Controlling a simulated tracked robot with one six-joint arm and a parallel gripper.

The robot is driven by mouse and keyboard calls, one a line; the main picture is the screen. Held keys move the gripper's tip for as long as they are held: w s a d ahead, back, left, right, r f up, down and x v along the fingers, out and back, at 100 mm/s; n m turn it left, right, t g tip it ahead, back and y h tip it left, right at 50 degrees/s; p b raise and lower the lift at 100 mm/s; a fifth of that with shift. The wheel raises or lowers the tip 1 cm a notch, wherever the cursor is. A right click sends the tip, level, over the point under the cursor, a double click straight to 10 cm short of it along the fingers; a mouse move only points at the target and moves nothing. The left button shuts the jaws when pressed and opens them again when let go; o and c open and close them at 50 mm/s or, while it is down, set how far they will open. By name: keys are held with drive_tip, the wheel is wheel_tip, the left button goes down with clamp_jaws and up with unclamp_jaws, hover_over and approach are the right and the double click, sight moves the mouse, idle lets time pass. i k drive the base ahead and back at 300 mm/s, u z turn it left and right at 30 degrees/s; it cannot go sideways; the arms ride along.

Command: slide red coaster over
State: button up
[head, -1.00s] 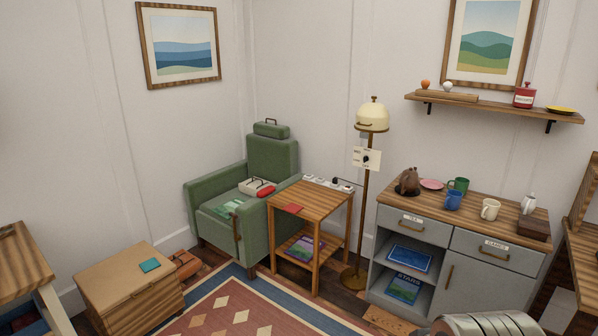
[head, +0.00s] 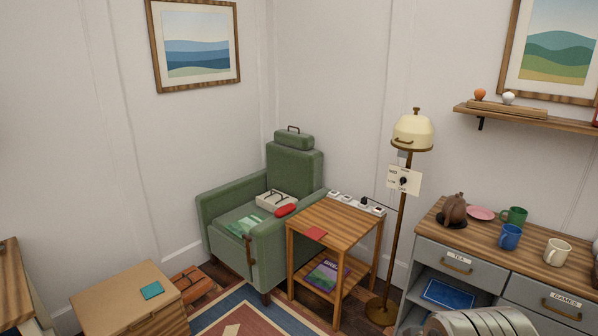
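A rounded grey metal part of my own body shows at the bottom right.
A power strip (head: 357,203) lies along the table's back edge. A floor lamp (head: 412,135) stands just right of the table. The green armchair (head: 295,165) stands at its left. A cardboard-coloured chest (head: 120,296) bears a teal coaster (head: 151,290). A grey cabinet (head: 480,258) stands right.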

sight(315, 234)
drive_tip(key=u, duration=0.25)
drive_tip(key=i, duration=1.85)
drive_tip(key=u, duration=0.45)
drive_tip(key=i, duration=1.4)
drive_tip(key=u, duration=0.1)
